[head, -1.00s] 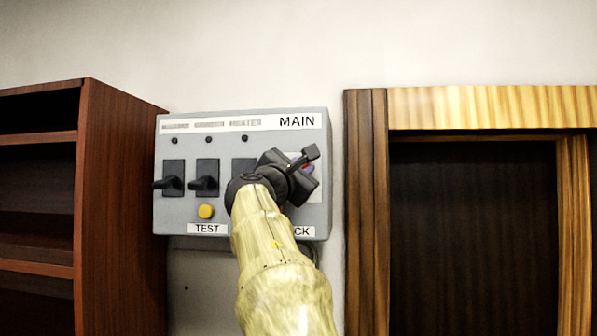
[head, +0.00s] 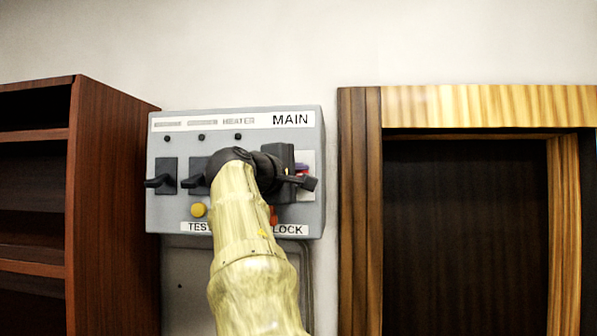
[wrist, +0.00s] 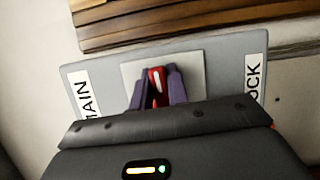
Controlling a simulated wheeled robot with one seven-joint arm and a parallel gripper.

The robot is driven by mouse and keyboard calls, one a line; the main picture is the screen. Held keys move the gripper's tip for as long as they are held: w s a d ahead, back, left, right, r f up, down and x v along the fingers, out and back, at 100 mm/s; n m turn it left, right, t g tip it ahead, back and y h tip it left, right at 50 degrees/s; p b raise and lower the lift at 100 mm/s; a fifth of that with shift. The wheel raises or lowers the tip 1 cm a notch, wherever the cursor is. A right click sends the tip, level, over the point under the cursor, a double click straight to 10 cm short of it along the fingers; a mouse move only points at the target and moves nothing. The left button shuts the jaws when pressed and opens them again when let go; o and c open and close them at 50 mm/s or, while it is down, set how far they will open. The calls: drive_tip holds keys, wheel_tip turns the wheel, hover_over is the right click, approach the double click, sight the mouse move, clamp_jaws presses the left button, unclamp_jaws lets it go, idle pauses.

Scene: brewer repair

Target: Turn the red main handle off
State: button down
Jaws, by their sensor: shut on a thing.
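The red main handle (wrist: 157,82) shows in the wrist view on a pale plate of the grey panel, between the MAIN and LOCK labels. My gripper (wrist: 157,91) is shut on it, with one purple finger on each side. The handle's long side runs roughly up and down in that picture, and its lower end is hidden by my gripper. In the head view my gripper (head: 302,168) is at the right side of the panel (head: 235,118), below the MAIN label. My wrist hides most of the handle there.
Two black switches, one at the panel's left (head: 166,176), and a yellow TEST button (head: 199,210) are left of my wrist. A brown shelf (head: 115,200) stands left of the panel. A wooden frame (head: 360,210) stands close on the right.

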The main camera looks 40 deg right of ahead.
drive_tip(key=shift+f+m, duration=0.2)
drive_tip(key=shift+m, duration=0.1)
drive_tip(key=c, duration=1.4)
unclamp_jaws()
drive_tip(key=shift+o, duration=0.2)
drive_tip(key=b+v, duration=0.6)
drive_tip(key=v, duration=1.1)
drive_tip(key=shift+a+r, duration=0.15)
drive_tip(key=shift+r, duration=0.2)
drive_tip(key=shift+s, duration=0.1)
